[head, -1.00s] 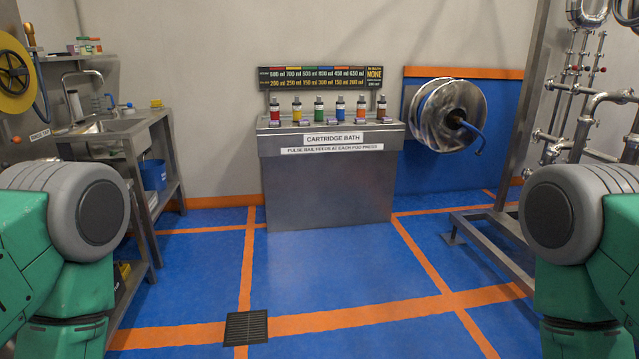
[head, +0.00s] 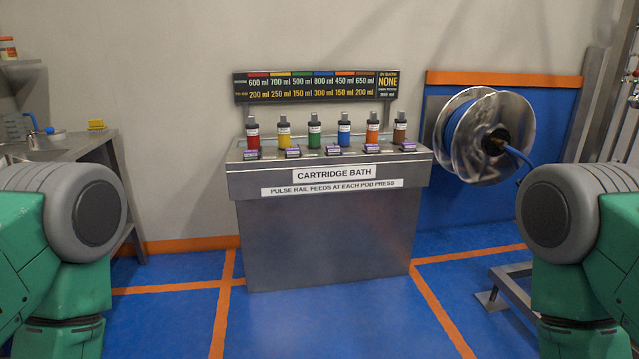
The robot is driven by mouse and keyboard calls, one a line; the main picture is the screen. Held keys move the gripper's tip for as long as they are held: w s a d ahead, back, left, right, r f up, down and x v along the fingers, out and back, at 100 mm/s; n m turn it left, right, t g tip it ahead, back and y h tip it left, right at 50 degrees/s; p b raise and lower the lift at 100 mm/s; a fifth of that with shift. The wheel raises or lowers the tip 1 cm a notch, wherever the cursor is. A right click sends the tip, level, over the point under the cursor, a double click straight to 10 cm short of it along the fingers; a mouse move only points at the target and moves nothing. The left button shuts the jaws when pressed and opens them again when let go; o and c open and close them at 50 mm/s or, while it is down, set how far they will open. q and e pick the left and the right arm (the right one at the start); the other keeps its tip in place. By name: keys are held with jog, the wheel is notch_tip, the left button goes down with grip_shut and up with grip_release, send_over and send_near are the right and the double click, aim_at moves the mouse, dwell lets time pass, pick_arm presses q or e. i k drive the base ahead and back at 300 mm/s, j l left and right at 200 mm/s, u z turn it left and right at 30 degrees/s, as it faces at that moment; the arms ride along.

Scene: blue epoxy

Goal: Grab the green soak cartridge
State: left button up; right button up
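The green soak cartridge (head: 314,134) stands upright on top of the steel cartridge bath (head: 325,235), third from the left in a row of cartridges. It has a black top and a pale label. A red cartridge (head: 253,135) and a yellow cartridge (head: 284,133) stand to its left. A blue cartridge (head: 344,131), an orange cartridge (head: 372,130) and a brown cartridge (head: 399,128) stand to its right. My green and grey arms show at both lower sides of the head view, well short of the bath. Neither gripper is in view.
Small purple-topped pods (head: 327,150) line the bath's front edge. A sign board (head: 315,87) stands behind the cartridges. A steel counter with a sink (head: 60,150) is at left, and a hose reel (head: 485,135) at right. The blue floor before the bath is clear.

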aim_at(314, 126)
jog(key=i+j+z, duration=0.1)
jog(key=i, duration=1.95)
